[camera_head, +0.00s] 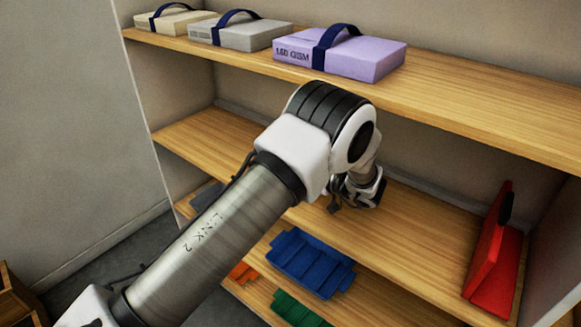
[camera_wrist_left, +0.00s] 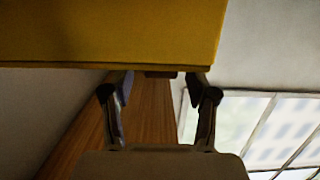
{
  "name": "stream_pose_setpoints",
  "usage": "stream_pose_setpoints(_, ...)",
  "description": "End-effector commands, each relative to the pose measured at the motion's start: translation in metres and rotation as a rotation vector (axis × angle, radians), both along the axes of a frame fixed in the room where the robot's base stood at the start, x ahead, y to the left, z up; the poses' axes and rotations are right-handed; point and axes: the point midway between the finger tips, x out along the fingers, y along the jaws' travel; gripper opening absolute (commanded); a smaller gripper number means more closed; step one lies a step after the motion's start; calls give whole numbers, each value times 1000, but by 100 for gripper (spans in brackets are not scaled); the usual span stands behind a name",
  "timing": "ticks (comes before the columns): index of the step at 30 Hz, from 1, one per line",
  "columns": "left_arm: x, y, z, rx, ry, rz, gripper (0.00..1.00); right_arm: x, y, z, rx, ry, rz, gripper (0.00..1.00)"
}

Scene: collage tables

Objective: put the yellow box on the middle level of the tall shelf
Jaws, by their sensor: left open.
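The yellow box (camera_wrist_left: 110,32) fills the top of the left wrist view, very close to the camera. In the head view I see no yellow box; my arm may hide it. My left gripper (camera_wrist_left: 160,88) is open, with a finger on each side just below the box's edge. I cannot tell whether the fingers touch the box. In the head view the left gripper (camera_head: 357,192) is partly hidden behind its wrist, over the middle level (camera_head: 415,225) of the tall shelf. My right gripper is not in view.
The top level (camera_head: 460,95) holds a purple case (camera_head: 365,62), a grey case (camera_head: 240,37) and a beige case (camera_head: 172,20). A red case (camera_head: 490,265) stands at the right of the middle level. Blue (camera_head: 308,262) and green (camera_head: 298,308) bins sit below. A window (camera_wrist_left: 265,125) shows in the wrist view.

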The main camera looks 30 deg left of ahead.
Motion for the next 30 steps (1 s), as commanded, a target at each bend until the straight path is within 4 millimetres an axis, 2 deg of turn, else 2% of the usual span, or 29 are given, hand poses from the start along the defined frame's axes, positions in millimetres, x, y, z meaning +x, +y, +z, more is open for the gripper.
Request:
stream_pose_setpoints(9, -5, -75, 21, 3, -1, -6, 58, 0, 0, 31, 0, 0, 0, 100)
stream_pose_setpoints(13, -7, -99, 24, 2, -1, -4, 58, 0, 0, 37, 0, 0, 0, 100)
stream_pose_setpoints(18, -9, -109, 23, 1, 0, -2, 58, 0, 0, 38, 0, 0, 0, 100)
stream_pose_setpoints(30, -9, -109, 23, 1, 1, -1, 58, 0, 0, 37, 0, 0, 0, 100)
